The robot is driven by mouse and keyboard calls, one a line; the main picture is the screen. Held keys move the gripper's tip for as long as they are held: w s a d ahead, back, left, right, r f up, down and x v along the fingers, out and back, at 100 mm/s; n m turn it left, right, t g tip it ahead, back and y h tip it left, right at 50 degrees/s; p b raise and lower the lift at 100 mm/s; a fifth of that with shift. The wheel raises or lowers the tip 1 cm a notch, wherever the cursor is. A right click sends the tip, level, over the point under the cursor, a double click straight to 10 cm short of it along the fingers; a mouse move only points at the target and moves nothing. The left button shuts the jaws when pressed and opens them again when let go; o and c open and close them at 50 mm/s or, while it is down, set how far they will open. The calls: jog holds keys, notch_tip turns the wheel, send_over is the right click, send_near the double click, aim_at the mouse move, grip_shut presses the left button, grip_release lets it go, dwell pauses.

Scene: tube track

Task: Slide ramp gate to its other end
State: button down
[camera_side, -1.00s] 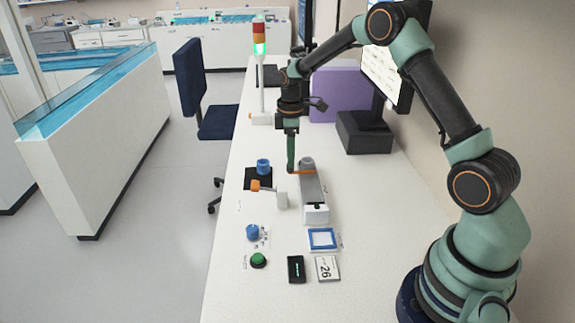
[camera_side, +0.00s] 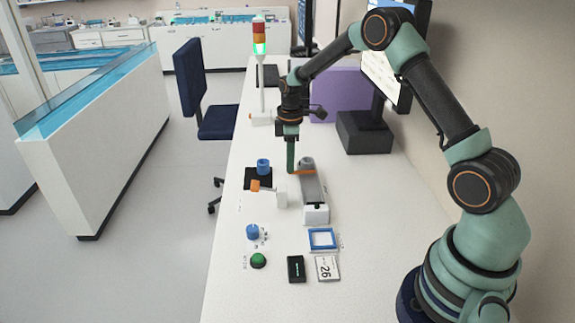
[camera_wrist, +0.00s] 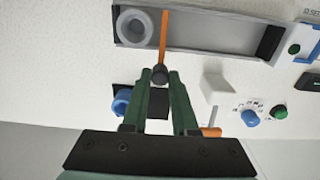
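The ramp gate is a thin orange bar (camera_wrist: 164,36) with a dark round knob (camera_wrist: 160,75). It lies across the grey ramp channel (camera_wrist: 205,32), close to the end with the round grey cup (camera_wrist: 135,25). In the side view the orange bar (camera_side: 304,172) shows near the far end of the ramp (camera_side: 313,190). My gripper (camera_wrist: 161,77) points down at the gate, its green fingers on both sides of the knob. The fingertips are very close to the knob; whether they press on it is not clear. In the side view my gripper (camera_side: 290,171) hides the knob.
A blue cylinder (camera_side: 263,166) sits on a black pad beside the ramp. A white block with an orange end (camera_side: 256,185) stands nearby. A blue knob (camera_side: 252,232), green button (camera_side: 258,261) and blue-framed tile (camera_side: 322,238) lie nearer. Table right of the ramp is clear.

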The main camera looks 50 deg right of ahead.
jog(key=shift+w+a, duration=1.6)
jog(key=shift+w, duration=0.05)
jog(key=c, duration=0.9)
grip_release()
jog(key=shift+c, duration=0.2)
jog(key=shift+r, duration=0.15)
jog(key=shift+r, duration=2.4)
